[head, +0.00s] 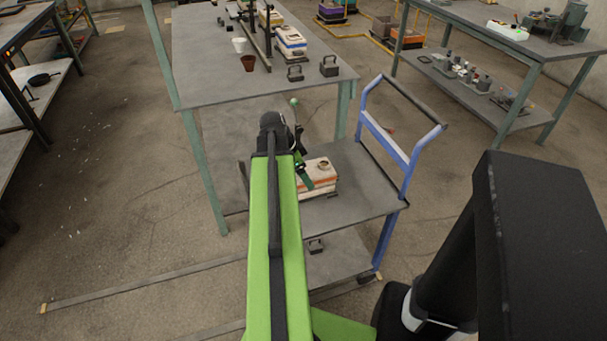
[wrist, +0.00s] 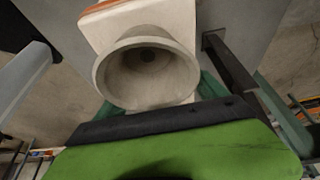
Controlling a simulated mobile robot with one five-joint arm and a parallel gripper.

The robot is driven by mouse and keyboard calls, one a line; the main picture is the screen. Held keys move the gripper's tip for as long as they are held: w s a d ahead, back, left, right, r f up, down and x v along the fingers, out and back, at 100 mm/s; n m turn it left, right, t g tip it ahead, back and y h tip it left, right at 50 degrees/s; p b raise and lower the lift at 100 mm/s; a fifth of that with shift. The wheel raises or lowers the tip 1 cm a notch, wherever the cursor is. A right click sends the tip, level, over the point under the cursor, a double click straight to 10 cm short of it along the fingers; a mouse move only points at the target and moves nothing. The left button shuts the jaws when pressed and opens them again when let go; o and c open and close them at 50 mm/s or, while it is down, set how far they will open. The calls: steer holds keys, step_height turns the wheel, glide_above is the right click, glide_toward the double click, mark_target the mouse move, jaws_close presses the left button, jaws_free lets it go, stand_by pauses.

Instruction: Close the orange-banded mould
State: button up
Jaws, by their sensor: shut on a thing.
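The orange-banded mould (head: 320,188) is a pale block on the top shelf of the blue-handled cart, with a round opening on top. In the wrist view its pale pouring cup (wrist: 150,72) fills the middle, with a dark hole inside and an orange strip (wrist: 103,6) behind. My gripper (head: 303,172) is at the mould's left side in the head view. Its green fingers show on both sides of the cup in the wrist view and are shut on it. The fingertips are partly hidden. I cannot tell whether the mould's upper part sits flush on the lower part.
The cart (head: 365,205) has a blue push handle at its right; a dark weight (head: 316,245) sits on its lower shelf. Behind, a grey table (head: 205,75) holds other moulds (head: 290,42), a white cup (head: 239,45), a brown cup (head: 249,62) and two weights (head: 329,66). Floor at left is open.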

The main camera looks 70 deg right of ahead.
steer(key=shift+f+b, duration=0.35)
steer(key=shift+f, duration=0.05)
stand_by(0.4)
steer(key=o, duration=2)
steer(key=shift+r, duration=0.1)
steer(key=p+v, duration=1.6)
steer(key=v, duration=0.1)
steer(key=shift+r, duration=0.15)
steer(key=shift+a, duration=0.15)
